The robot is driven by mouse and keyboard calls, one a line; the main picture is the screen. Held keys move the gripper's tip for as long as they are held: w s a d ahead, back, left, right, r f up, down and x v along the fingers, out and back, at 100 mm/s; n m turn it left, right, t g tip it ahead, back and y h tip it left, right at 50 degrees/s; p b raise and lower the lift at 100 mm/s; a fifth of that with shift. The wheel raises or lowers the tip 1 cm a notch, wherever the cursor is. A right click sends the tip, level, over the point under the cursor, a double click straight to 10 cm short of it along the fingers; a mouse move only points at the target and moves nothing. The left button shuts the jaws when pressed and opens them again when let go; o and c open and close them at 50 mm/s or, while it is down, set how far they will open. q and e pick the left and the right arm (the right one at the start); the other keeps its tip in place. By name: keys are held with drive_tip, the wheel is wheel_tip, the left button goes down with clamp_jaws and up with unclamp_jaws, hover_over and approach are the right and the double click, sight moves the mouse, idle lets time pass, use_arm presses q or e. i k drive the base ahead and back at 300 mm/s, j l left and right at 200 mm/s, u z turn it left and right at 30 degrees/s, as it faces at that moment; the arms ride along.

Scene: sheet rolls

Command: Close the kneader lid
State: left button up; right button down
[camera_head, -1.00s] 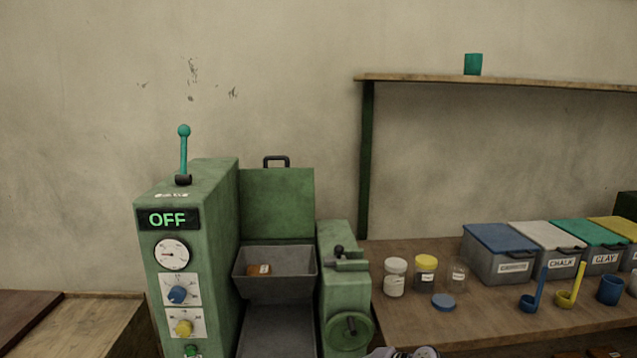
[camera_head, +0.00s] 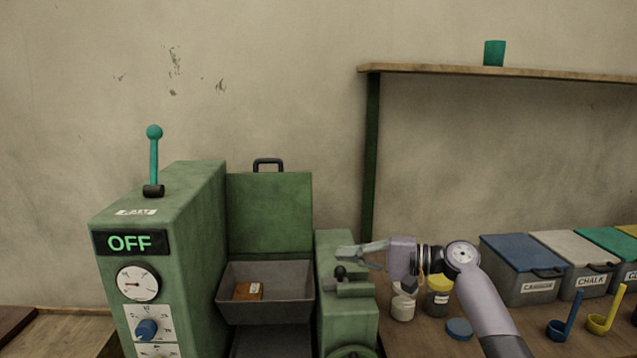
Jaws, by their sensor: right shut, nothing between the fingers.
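The green kneader lid (camera_head: 270,215) stands upright, open, behind the grey kneader trough (camera_head: 302,292). A black handle (camera_head: 268,162) is on the lid's top edge. An orange-brown block (camera_head: 248,291) lies in the trough. The kneader body (camera_head: 180,225) shows OFF on its display (camera_head: 131,242). My right gripper (camera_head: 342,252) is shut and empty. Its fingers point left, over the right housing of the kneader near a small black knob (camera_head: 340,271), to the right of the lid and apart from the handle. My left gripper is not in view.
A teal lever (camera_head: 154,165) rises from the kneader's left top. Jars, including one with a yellow lid (camera_head: 439,283), stand under my right arm. Labelled bins (camera_head: 520,265) and ladles (camera_head: 602,323) are at the right. A shelf (camera_head: 440,70) with a teal cup (camera_head: 494,53) is above.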

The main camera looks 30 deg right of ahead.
sight(269, 212)
drive_tip(key=i+l, duration=1.1)
drive_tip(key=i, duration=0.15)
